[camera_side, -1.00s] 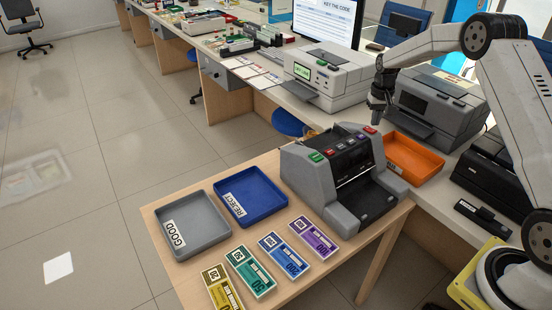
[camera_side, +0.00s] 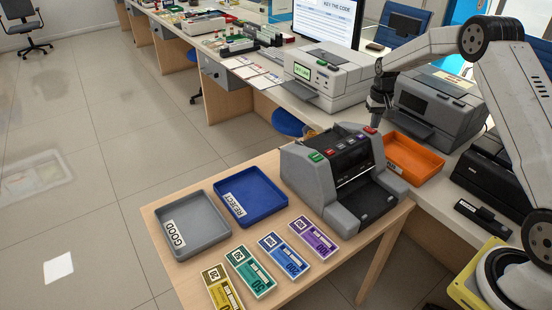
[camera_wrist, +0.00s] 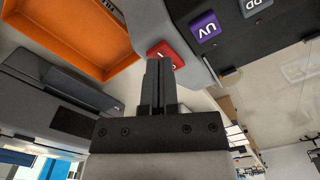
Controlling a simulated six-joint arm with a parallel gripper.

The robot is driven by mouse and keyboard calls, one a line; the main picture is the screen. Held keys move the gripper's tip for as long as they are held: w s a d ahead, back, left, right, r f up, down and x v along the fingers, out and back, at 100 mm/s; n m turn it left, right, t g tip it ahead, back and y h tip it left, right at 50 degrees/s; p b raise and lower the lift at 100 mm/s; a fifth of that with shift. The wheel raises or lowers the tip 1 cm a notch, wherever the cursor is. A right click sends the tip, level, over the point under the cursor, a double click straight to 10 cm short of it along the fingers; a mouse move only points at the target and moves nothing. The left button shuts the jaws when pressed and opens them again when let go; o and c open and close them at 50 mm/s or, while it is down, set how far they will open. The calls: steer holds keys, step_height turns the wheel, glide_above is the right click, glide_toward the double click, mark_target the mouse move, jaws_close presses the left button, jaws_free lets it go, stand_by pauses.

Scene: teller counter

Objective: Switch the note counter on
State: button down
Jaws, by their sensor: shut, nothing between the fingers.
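The note counter (camera_side: 327,187) is a grey and black machine on the wooden table. A green button (camera_side: 316,156) and other coloured buttons line its top. A red switch (camera_side: 370,130) sits at the top's right end; in the wrist view the red switch (camera_wrist: 176,53) shows white markings and is partly covered by my fingers. My gripper (camera_side: 376,121) is shut and empty, pointing down just above or at the red switch. In the wrist view my gripper's fingertips (camera_wrist: 158,64) overlap the switch's lower left edge; I cannot tell whether they touch it.
An orange tray (camera_side: 437,171) lies right of the counter. A grey tray (camera_side: 220,239) and a blue tray (camera_side: 279,204) stand to its left, with several banknote bundles in front. A printer-like machine (camera_side: 470,119) stands behind my gripper. A purple UV button (camera_wrist: 205,25) is near the switch.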

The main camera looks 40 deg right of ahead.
mark_target(373, 131)
steer(key=shift+f, duration=0.7)
stand_by(0.6)
steer(key=shift+r, duration=0.1)
steer(key=shift+r, duration=3.45)
steer(key=s+a+r+n+t, duration=0.15)
steer(key=s+a, duration=0.25)
steer(key=a, duration=0.4)
steer(key=s+a+n, duration=0.2)
steer(key=s+a, duration=0.3)
steer(key=a, duration=0.3)
steer(key=s+a+n, duration=0.1)
steer(key=s+a, duration=0.3)
steer(key=s, duration=0.3)
steer(key=s+a+f+n+t, duration=0.1)
steer(key=s+a, duration=0.4)
steer(key=s, duration=0.2)
steer(key=shift+f, duration=0.25)
